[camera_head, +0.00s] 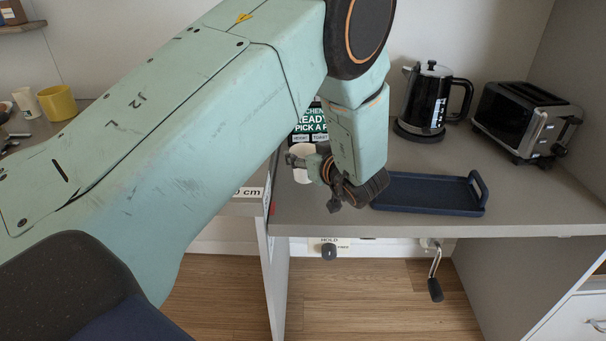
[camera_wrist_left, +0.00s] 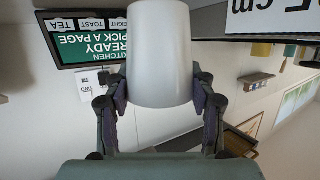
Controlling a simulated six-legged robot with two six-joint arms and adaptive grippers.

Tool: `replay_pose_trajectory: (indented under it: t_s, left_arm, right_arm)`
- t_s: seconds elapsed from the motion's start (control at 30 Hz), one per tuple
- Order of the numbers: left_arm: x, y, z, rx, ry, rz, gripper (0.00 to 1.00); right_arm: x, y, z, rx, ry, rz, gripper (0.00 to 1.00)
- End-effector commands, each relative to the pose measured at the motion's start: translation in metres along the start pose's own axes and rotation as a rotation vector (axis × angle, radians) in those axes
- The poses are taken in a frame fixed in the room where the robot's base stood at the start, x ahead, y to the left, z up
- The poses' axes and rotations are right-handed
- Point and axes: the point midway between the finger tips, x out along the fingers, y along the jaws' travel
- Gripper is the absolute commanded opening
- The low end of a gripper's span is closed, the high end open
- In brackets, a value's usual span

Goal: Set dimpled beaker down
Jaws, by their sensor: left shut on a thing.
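The beaker (camera_wrist_left: 160,52) is a plain white tapered cup, seen large in the left wrist view between my left gripper's fingers (camera_wrist_left: 160,92). Any dimples are not clear to see. In the head view my left gripper (camera_head: 318,172) is shut on the beaker (camera_head: 302,168), at the left end of the grey counter (camera_head: 420,220). My arm and gripper hide part of the beaker, and I cannot tell whether its base touches the counter. My right gripper is not in view.
A dark blue tray (camera_head: 425,193) lies just right of my gripper. A black kettle (camera_head: 428,100) and a toaster (camera_head: 526,118) stand behind it. A green-and-black screen (camera_head: 309,124) is behind the beaker. A crank handle (camera_head: 435,275) hangs under the counter's front edge.

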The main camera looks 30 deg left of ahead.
Motion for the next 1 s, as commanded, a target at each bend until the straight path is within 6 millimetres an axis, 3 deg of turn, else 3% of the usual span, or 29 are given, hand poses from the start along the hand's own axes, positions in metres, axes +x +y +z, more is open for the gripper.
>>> replay_pose_trajectory:
  t_s: [0.4,0.87,0.9,1.0]
  left_arm:
    - [0.013,-0.003,0.039,0.0,0.002,0.0,0.18]
    - [0.015,-0.003,0.044,-0.001,0.002,0.0,0.18]
    - [0.014,-0.003,0.043,-0.001,0.001,0.0,0.59]
    - [0.014,-0.003,0.043,-0.001,0.001,0.0,0.67]
  right_arm:
    - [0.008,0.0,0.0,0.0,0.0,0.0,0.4]
    - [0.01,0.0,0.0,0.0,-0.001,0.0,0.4]
    - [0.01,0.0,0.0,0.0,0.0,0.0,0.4]
    - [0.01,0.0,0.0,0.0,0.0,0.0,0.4]
